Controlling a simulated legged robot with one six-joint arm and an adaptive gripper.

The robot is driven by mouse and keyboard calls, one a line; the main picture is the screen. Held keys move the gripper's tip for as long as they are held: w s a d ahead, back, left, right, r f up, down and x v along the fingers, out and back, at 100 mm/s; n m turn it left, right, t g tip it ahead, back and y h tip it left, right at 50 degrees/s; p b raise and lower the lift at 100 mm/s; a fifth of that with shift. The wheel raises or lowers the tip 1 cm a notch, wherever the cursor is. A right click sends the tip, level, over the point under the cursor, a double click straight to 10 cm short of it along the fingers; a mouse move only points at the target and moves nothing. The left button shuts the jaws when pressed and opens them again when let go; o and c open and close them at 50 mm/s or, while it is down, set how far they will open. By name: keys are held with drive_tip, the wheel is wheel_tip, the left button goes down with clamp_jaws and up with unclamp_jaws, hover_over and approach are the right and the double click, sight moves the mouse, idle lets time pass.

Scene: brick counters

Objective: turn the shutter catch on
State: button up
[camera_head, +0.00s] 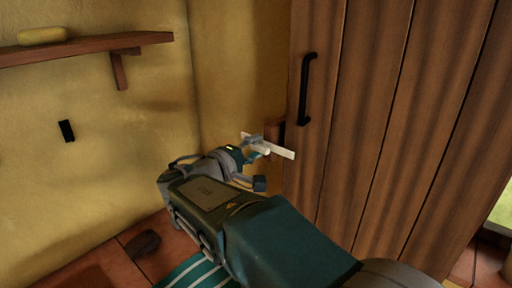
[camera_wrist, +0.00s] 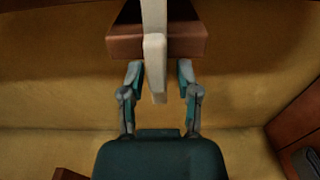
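The shutter catch (camera_head: 281,152) is a pale bar set on a reddish-brown wooden block (camera_head: 273,129), beside the edge of the plank shutter (camera_head: 340,130). In the head view the bar lies slightly tilted, its right end in front of the shutter's edge. In the wrist view the catch (camera_wrist: 154,50) runs up and down the picture across the block (camera_wrist: 188,40). My gripper (camera_wrist: 159,74) is open, with one finger on each side of the bar and a small gap showing at each side. In the head view my gripper (camera_head: 254,149) partly hides the bar's middle.
A black handle (camera_head: 306,90) stands out from the shutter above the catch. A wooden shelf (camera_head: 90,49) with a yellow object (camera_head: 42,36) is on the left wall. A dark stone-like object (camera_head: 143,243) and a striped mat (camera_head: 190,272) lie on the tiled floor.

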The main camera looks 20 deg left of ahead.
drive_tip(key=shift+a, duration=0.2)
drive_tip(key=shift+d, duration=0.1)
drive_tip(key=shift+s, duration=0.2)
drive_tip(key=v, duration=1.1)
drive_tip(key=shift+s+a, duration=0.25)
drive_tip(key=shift+a, duration=0.05)
drive_tip(key=shift+f, duration=0.1)
